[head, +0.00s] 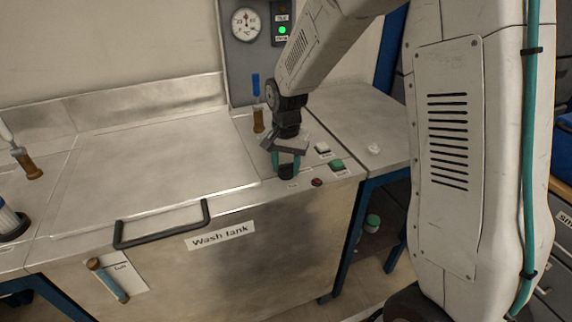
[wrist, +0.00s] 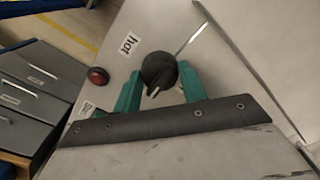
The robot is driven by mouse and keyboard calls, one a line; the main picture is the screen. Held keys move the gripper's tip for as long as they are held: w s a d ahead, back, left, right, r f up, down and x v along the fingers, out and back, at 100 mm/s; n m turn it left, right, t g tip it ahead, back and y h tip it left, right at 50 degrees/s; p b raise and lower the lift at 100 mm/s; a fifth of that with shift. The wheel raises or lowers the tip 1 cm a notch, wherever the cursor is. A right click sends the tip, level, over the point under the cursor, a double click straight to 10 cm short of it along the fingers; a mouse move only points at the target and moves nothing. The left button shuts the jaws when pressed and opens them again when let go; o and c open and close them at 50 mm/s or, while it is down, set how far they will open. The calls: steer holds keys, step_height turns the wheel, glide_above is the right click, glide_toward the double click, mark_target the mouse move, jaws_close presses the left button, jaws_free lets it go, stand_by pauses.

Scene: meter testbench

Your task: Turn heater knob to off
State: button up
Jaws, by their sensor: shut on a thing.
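The heater knob is round and black with a white pointer mark. In the wrist view the heater knob (wrist: 158,67) sits between the two green fingers of my gripper (wrist: 160,84), with the mark toward the gripper's palm. A "hot" label (wrist: 129,43) is beside it. In the head view my gripper (head: 286,163) points down over the front right of the wash tank's top, shut on the knob (head: 286,173). A second label (wrist: 86,108) near the red button is too small to read.
A red button (head: 317,182), a green switch (head: 336,164) and a white switch (head: 322,148) lie right of the knob. The wash tank lid (head: 150,165) with its black handle (head: 160,225) is to the left. A gauge panel (head: 245,65) with a green light stands behind.

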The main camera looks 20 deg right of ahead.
mark_target(286, 164)
steer(key=n, duration=0.8)
steer(key=shift+w+n, duration=0.1)
steer(key=shift+n, duration=0.3)
steer(key=n, duration=0.4)
steer(key=shift+n, duration=1.8)
steer(key=o, duration=1)
steer(key=shift+c, duration=0.2)
steer(key=shift+r, duration=0.1)
step_height(286, 164, up, 8)
steer(key=shift+f, duration=0.15)
